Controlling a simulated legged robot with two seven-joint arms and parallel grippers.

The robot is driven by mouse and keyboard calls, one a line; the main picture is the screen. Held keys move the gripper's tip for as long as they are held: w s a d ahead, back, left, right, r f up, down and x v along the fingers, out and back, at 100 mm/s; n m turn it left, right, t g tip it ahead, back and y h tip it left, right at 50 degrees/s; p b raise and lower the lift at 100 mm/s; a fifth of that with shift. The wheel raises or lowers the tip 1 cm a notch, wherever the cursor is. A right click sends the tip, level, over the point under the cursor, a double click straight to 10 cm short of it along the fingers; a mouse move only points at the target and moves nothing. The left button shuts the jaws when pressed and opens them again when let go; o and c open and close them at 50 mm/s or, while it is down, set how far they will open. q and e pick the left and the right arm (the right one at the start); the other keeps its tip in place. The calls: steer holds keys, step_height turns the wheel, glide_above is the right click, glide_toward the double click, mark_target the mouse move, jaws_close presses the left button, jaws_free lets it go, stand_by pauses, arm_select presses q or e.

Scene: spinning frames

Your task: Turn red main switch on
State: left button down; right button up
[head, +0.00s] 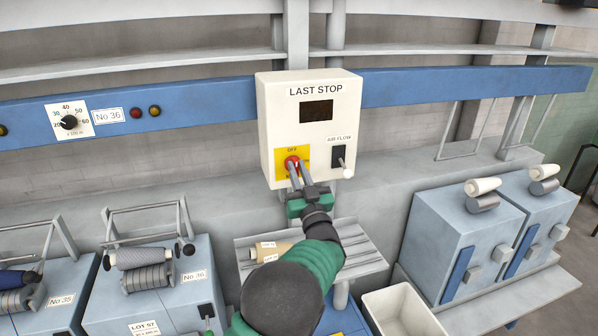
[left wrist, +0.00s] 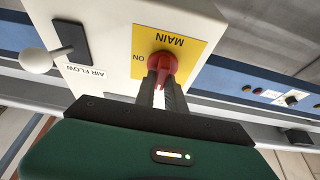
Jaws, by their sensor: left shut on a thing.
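The red main switch (head: 291,161) is a red knob on a yellow plate (head: 280,155), low on the left of the cream LAST STOP box (head: 348,90). In the left wrist view the red knob (left wrist: 162,63) sits on the yellow plate (left wrist: 195,47) marked MAIN and ON. My left gripper (head: 299,168) reaches up to the box with its two fingers shut on the red knob. The fingers (left wrist: 162,84) partly cover the knob, so its exact angle is hard to tell. My right gripper is not in view.
An AIR FLOW lever (head: 340,160) with a white ball stands close to the right of the switch. Below are a small shelf (head: 362,249) with a tan spool (head: 270,250) and an open white bin (head: 403,309). Blue machines stand on both sides.

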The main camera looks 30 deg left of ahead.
arm_select(q)
steer(key=shift+f+m+h, duration=0.2)
steer(key=shift+m+h, duration=0.2)
steer(key=m+t+h, duration=0.1)
steer(key=m, duration=0.4)
steer(key=shift+d+t+h, duration=0.1)
steer(key=shift+t+h, duration=0.3)
steer(key=m+h+p, duration=0.2)
steer(key=m, duration=0.3)
steer(key=m+h+p, duration=0.2)
steer(key=m+p, duration=0.1)
steer(key=m, duration=0.3)
steer(key=m+h+p, duration=0.2)
steer(key=m+p, duration=0.1)
steer(key=m, duration=0.2)
steer(key=shift+d+f+m+g+h, duration=0.15)
steer(key=shift+f+m+g+h, duration=0.15)
steer(key=shift+m+h, duration=0.1)
steer(key=shift+f, duration=0.1)
steer(key=c, duration=1.4)
jaws_free()
steer(key=shift+c, duration=0.2)
steer(key=shift+o, duration=0.2)
steer(key=shift+w+d+r, duration=0.1)
steer(key=shift+r, duration=0.1)
